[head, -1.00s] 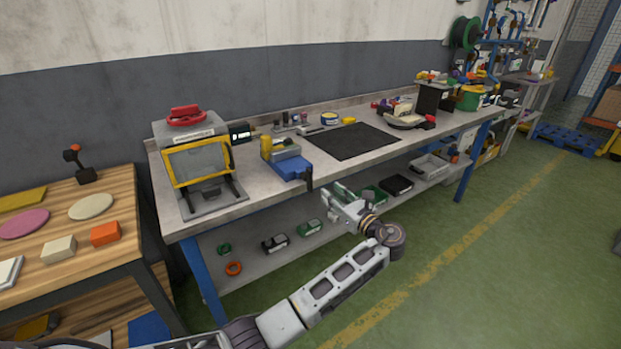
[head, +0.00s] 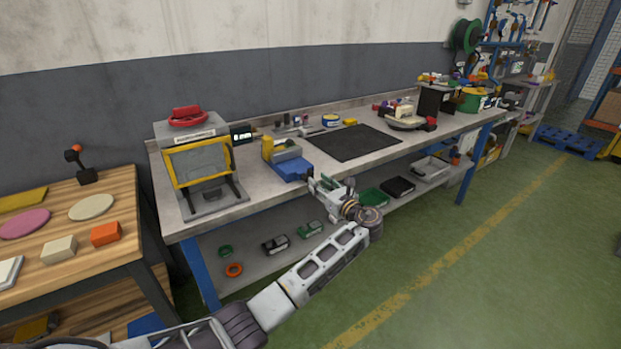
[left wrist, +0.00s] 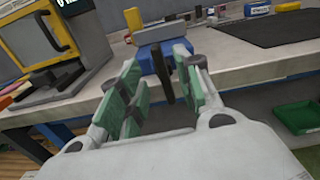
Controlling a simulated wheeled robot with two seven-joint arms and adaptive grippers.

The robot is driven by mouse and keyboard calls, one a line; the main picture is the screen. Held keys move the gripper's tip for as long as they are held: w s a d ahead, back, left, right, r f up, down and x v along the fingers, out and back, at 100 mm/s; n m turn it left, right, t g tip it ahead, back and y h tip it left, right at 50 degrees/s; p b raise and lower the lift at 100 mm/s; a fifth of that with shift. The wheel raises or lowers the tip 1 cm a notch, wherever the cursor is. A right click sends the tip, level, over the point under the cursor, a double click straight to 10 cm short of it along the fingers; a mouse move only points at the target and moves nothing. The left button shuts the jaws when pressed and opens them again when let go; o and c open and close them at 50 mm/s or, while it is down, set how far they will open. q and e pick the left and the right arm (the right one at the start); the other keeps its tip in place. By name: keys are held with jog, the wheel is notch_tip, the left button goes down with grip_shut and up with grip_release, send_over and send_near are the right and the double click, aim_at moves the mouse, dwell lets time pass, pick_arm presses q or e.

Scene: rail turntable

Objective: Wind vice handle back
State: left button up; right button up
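The vice (head: 292,168) is blue and grey, with a yellow block at its back, and sits at the bench's front edge. It also shows in the left wrist view (left wrist: 150,36), above the fingers. Its handle (left wrist: 163,75) is a dark bar, standing nearly upright at the vice's front. In the head view my gripper largely covers the handle. My left gripper (head: 321,186) is just in front of the vice. Its green-padded fingers are open, one to each side of the handle in the left wrist view, with gaps showing. My right gripper is not in view.
A yellow-framed machine (head: 200,168) stands left of the vice. A black mat (head: 352,142) lies to its right. The bench's lower shelf (head: 262,262) holds small parts below my arm. A wooden table (head: 130,252) stands at the left. The green floor is clear in front.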

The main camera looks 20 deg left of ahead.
pick_arm(q)
jog(key=shift+x, duration=3)
grip_shut()
